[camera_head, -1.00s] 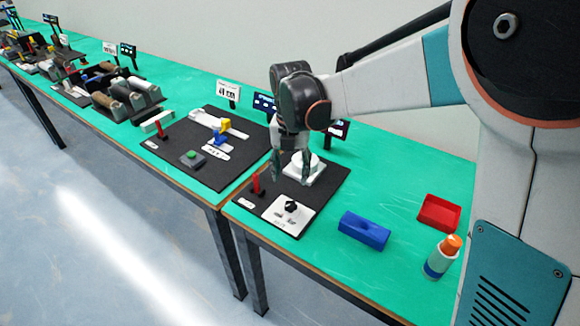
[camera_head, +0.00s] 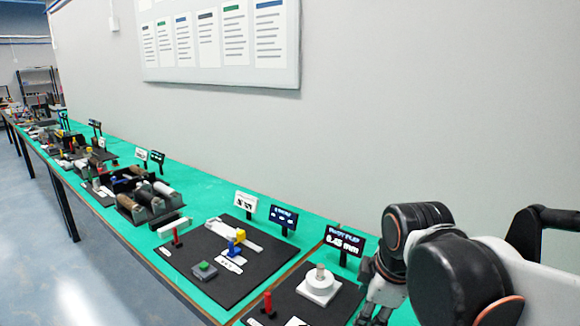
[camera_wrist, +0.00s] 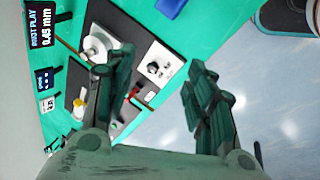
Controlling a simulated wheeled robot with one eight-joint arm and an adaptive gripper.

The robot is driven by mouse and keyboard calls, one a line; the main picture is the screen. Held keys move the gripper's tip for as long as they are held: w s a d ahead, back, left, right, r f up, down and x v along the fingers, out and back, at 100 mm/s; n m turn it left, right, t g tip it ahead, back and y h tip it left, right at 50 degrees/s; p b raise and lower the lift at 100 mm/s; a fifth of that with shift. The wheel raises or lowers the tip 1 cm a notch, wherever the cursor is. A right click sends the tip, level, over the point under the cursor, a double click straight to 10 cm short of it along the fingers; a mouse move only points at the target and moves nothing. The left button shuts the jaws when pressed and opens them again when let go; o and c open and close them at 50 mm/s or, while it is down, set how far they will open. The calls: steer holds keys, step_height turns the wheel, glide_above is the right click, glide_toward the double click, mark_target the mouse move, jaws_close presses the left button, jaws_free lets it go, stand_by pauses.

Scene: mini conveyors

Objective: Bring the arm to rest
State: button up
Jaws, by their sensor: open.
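My gripper (camera_head: 375,315) is at the lower right of the head view, just right of the round white device, with its fingertips cut off or hard to see there. In the wrist view my gripper (camera_wrist: 155,95) shows two dark green fingers spread apart with nothing between them. The black station board with the white round device (camera_wrist: 97,45) lies beyond the left finger. The floor shows beyond the right finger. My arm reaches in from the right edge of the head view.
The white round device (camera_head: 319,284) stands on a black board beside a red lever (camera_head: 268,303). A display (camera_head: 344,240) stands behind it. Another board with a green button (camera_head: 204,270) and rollers (camera_head: 150,200) lie to the left. A blue block (camera_wrist: 170,7) is at the wrist view's top.

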steer(key=s+d+f+m+t, duration=0.1)
steer(key=s+d+m+t, duration=0.2)
steer(key=s+m, duration=0.5)
steer(key=d+m, duration=0.1)
steer(key=m, duration=0.5)
steer(key=shift+s+d+f+b, duration=0.15)
steer(key=shift+s+b, duration=0.15)
steer(key=shift+s, duration=0.05)
stand_by(0.9)
